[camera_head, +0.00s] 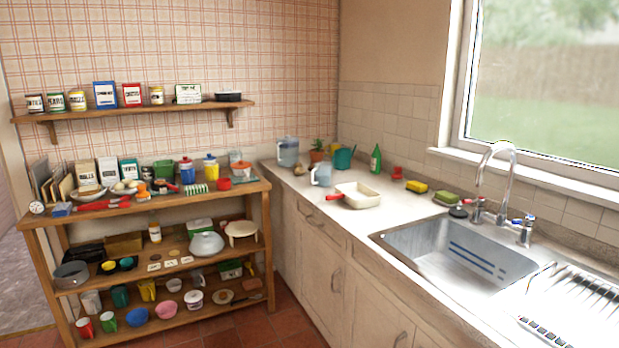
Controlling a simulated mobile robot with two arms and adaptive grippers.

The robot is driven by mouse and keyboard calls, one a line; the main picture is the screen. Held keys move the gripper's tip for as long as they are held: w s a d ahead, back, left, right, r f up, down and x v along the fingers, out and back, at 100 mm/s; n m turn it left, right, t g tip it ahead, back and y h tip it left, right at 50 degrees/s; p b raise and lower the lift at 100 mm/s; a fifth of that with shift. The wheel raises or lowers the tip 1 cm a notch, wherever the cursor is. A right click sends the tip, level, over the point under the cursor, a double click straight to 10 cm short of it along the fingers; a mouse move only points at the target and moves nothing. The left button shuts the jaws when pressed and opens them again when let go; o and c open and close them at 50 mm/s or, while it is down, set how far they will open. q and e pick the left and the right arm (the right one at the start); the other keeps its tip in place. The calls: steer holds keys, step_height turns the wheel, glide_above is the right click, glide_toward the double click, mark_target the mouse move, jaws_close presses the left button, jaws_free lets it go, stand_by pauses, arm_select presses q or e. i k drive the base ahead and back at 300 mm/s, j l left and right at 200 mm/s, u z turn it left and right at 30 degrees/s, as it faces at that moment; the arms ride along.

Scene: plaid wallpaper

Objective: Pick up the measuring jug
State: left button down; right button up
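A clear, bluish jug (322,175) with a handle on its left side stands upright on the pale counter, left of a white pan; it looks like the measuring jug, but no scale marks can be made out. A larger greyish jug-like vessel (288,152) with a lid stands behind it, at the counter's far left corner. Neither of my grippers is in view, and nothing touches the jug.
A white pan (357,196) with a red handle lies just right of the jug. A teal pot (342,159), a plant (317,152) and a green bottle (376,159) stand behind. The sink (450,254) is at right; a crowded wooden shelf unit (237,188) is at left.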

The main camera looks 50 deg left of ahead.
mark_target(322, 170)
steer(key=u, duration=1.45)
